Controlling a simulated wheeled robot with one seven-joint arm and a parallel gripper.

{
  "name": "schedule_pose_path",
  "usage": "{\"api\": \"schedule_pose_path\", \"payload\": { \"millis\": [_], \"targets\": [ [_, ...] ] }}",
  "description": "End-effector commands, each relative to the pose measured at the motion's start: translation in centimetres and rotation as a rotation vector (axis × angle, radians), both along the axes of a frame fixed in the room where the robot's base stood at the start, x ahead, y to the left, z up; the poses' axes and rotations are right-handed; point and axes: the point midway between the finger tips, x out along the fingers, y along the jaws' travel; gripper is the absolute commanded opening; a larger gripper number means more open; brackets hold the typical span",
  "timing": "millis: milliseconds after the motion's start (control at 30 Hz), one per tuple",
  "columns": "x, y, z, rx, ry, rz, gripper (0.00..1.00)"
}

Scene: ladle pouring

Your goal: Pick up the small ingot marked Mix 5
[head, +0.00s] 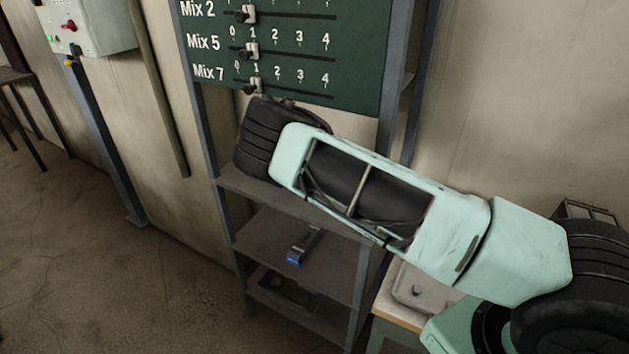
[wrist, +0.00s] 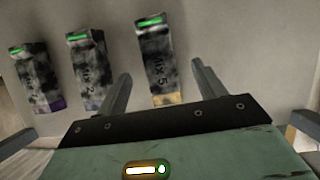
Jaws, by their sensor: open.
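The ingot marked Mix 5 (wrist: 156,50) shows in the wrist view as a mottled black-and-white block with a green mark on top and a yellow band at its lower end. It appears between the two fingers of my gripper (wrist: 160,70), beyond their tips. The fingers are apart with nothing held between them. In the head view the Mix 5 ingot and my fingers are hidden.
An ingot marked Mix 2 (wrist: 88,72) and another with a purple band (wrist: 38,80) stand left of it. In the head view, a green board with sliders (head: 290,50) tops a metal shelf rack (head: 290,215). A blue-ended object (head: 302,246) lies on a lower shelf.

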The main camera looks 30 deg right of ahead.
Motion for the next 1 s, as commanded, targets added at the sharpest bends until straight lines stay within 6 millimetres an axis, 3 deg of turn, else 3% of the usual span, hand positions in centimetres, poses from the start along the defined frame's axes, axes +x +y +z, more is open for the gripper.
{"api": "schedule_pose_path", "payload": {
  "millis": [200,500,567,733,767,1000],
  "targets": [
    [0.7,-0.9,-2.7,0.000,0.001,0.002,0.69],
    [0.8,-1.0,-3.3,0.001,-0.001,0.000,0.69],
    [0.8,-1.0,-3.3,0.001,-0.001,0.000,0.55],
    [0.8,-1.0,-3.3,0.001,-0.001,0.002,0.08],
    [0.9,-1.0,-3.1,0.000,-0.003,0.002,0.04],
    [0.9,-1.0,-3.1,0.000,-0.003,0.002,0.04]
  ]
}}
